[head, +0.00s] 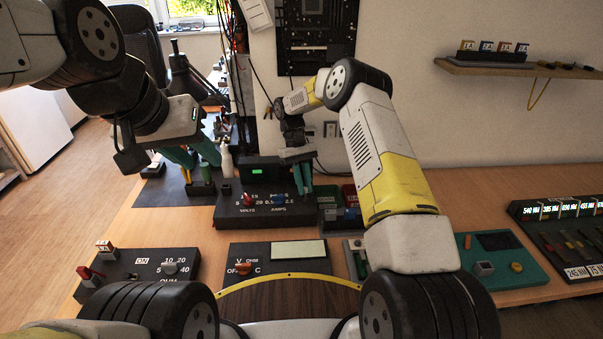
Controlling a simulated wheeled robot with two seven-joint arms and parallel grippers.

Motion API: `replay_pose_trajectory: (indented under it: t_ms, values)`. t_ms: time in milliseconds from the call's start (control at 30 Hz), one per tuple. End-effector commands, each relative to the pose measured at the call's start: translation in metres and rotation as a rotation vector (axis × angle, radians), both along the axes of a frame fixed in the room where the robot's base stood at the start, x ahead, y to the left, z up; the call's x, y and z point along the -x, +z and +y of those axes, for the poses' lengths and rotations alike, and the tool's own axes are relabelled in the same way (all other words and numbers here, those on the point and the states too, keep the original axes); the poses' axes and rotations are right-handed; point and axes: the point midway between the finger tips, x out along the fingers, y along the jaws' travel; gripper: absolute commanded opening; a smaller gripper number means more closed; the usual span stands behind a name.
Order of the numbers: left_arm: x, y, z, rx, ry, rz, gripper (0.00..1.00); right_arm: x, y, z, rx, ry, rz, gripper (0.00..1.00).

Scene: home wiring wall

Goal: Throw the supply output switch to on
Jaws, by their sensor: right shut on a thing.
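My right gripper (303,190) points down at the right end of the supply's panel. Its teal fingers are close together, shut on the small output switch there. The fingers hide the switch, so I cannot tell its position. My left gripper (194,162) hangs left of the supply, clear of it, with its teal fingers apart and nothing seen between them.
In front stand a load box (130,287) with a red lever and grey knob, and a meter (270,250) with an orange knob. Small bins (352,196) stand right of the supply. A teal board (505,273) lies further right. Bare wooden table shows between them.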

Motion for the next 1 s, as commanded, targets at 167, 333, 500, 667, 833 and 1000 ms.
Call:
replay_pose_trajectory:
  t_ms: [167, 333, 500, 667, 833, 1000]
  values:
    - [0.0, 0.0, 0.0, 0.0, 0.0, 0.0, 0.36, -0.0037, -0.0002, 0.0009, 0.0, 0.001, 0.043, 0.0]
    - [0.0, 0.0, 0.0, 0.0, 0.0, 0.0, 0.36, -0.0042, -0.0002, 0.0008, -0.001, -0.001, 0.061, 0.0]
    - [0.0, 0.0, 0.0, 0.0, 0.0, 0.0, 0.36, -0.0043, -0.0001, 0.0007, -0.002, 0.0, 0.062, 0.0]
    - [0.0, 0.0, 0.0, 0.0, 0.0, 0.0, 0.36, -0.0044, -0.0002, 0.0006, -0.001, -0.001, 0.061, 0.0]
    - [0.0, 0.0, 0.0, 0.0, 0.0, 0.0, 0.36, -0.0041, -0.0003, 0.0004, 0.0, -0.001, 0.062, 0.37]
    - [0.0, 0.0, 0.0, 0.0, 0.0, 0.0, 0.36, -0.0039, -0.0006, 0.0002, 0.0, -0.001, 0.063, 0.37]
